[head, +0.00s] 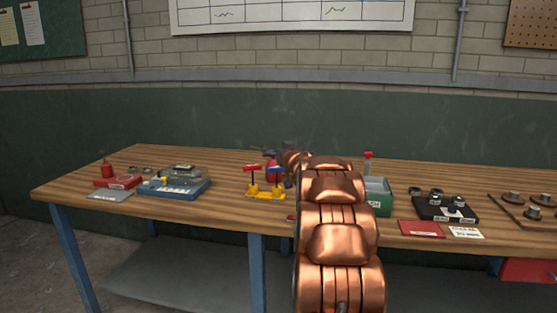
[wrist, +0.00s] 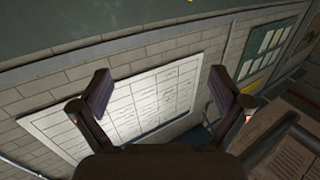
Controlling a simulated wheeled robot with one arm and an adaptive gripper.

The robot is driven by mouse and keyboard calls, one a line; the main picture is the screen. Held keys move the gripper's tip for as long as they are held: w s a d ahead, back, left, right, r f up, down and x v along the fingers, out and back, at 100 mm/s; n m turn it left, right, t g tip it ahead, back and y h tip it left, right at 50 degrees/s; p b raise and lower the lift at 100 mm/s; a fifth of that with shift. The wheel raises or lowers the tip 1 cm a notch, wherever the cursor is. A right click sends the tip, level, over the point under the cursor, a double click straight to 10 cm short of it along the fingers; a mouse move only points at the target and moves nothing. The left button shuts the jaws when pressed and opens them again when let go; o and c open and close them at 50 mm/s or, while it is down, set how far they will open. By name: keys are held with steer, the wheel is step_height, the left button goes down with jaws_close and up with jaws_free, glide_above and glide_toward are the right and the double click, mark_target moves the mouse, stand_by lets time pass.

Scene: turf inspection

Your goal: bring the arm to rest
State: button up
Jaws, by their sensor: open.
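My gripper (wrist: 158,88) shows in the wrist view with its two dark fingers wide apart and nothing between them. Beyond the fingers are the brick wall and a white chart (wrist: 135,105), seen tilted. In the head view my copper arm rises from the bottom, right of the middle, and reaches over the wooden bench (head: 230,222). It hides part of the bench top. The far end of the arm is small there, and the fingers cannot be made out clearly.
On the bench left of my arm are a blue tray (head: 180,193) with a clear-covered device, a red box (head: 118,183) and a yellow stand (head: 265,195) with red-topped pieces. To the right are a green box (head: 379,205), a black tray (head: 440,212) and a red card (head: 421,229).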

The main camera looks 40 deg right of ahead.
steer(key=shift+r, duration=0.4)
